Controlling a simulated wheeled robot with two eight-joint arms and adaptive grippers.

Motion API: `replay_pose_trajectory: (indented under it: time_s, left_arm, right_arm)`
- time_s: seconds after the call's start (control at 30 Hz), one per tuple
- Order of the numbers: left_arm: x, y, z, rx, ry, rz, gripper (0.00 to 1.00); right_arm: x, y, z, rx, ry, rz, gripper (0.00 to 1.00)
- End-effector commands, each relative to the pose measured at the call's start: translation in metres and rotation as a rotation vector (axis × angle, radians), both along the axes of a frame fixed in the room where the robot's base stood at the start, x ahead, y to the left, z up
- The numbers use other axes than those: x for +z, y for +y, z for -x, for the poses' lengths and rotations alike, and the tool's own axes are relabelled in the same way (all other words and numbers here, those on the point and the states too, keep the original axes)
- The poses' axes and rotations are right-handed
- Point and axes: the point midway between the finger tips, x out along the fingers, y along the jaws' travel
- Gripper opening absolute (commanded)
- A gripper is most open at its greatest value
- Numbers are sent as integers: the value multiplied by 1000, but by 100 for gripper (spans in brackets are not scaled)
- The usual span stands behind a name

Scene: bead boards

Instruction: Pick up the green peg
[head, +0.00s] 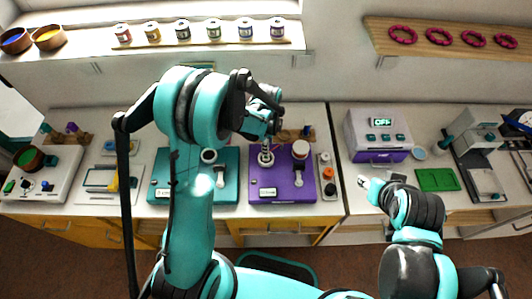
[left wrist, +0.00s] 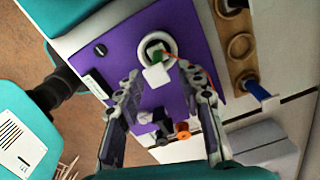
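A small green piece (left wrist: 156,52), which looks like the green peg, stands in a white ring on the purple board (left wrist: 125,45). A white block (left wrist: 156,75) lies just in front of it and partly hides it. My left gripper (left wrist: 168,82) is open, with its fingers apart on either side of the white block and nothing seen gripped. In the head view my left gripper (head: 266,157) hangs over the purple board (head: 257,190), and the peg cannot be made out there. My right gripper (head: 364,183) is over the counter to the right; its fingers are too small to read.
A teal board (head: 170,195) stands left of the purple one. A strip with round pieces (head: 328,187) stands close on its right. A purple box with an OFF display (head: 372,150) and a green tray (head: 438,180) stand farther right.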

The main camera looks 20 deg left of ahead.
Motion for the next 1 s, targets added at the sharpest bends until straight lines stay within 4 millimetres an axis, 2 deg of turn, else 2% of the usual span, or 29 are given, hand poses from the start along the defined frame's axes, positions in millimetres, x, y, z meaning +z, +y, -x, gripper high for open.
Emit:
replay_pose_trajectory:
  time_s: [0.3, 0.6, 0.73, 0.77, 1.0]
  left_arm:
    - [-45, 7, 2, 3, -1, 0, 37]
    - [-50, 7, 3, 3, -1, 0, 37]
    - [-49, 7, 3, 3, -1, 0, 3]
    - [-49, 7, 3, 3, -1, 0, 0]
    - [-49, 7, 3, 3, -1, 0, 0]
  right_arm:
    - [-8, 0, 0, 0, 0, 0, 40]
    - [-8, 0, 0, 0, 0, 0, 40]
    - [-8, 0, 0, 0, 0, 0, 40]
    - [-8, 0, 0, 0, 0, 0, 40]
    - [-8, 0, 0, 0, 0, 0, 40]
